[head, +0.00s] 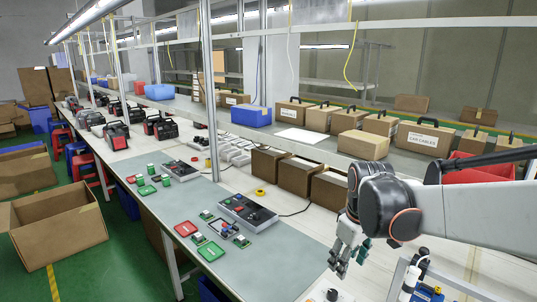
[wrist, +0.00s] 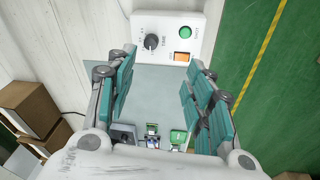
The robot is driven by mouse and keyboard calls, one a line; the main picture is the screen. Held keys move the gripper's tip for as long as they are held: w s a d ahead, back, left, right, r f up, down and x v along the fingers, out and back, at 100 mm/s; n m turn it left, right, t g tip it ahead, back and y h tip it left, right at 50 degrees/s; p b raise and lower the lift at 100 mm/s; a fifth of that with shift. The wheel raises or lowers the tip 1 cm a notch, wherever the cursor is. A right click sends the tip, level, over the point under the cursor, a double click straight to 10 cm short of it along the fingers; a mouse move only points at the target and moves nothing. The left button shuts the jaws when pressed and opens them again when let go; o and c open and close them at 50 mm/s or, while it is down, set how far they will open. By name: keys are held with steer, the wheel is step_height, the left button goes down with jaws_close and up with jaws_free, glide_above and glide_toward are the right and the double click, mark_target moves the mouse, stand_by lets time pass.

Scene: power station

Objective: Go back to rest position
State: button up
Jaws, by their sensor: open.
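My gripper (head: 345,262) hangs at the right of the head view, above the near right end of the workbench. In the wrist view my gripper (wrist: 158,100) has its two teal-padded fingers spread wide, with nothing between them. A white control box (wrist: 168,38) with a black knob, a green button and an orange switch lies beyond the fingertips in the wrist view. My gripper looks apart from it.
The workbench's grey mat (head: 265,262) bears a grey control panel (head: 247,212), circuit boards and a red tray (head: 186,229). Cardboard boxes (head: 300,176) stand behind my gripper. A trolley (head: 400,278) with bottles is close at the right.

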steer(key=s+r+m+t, duration=0.2)
steer(key=s+m+t, duration=0.3)
steer(key=s, duration=1.2)
steer(key=shift+s+r+m, duration=0.3)
steer(key=shift+s+m, duration=0.05)
steer(key=shift+m, duration=0.45)
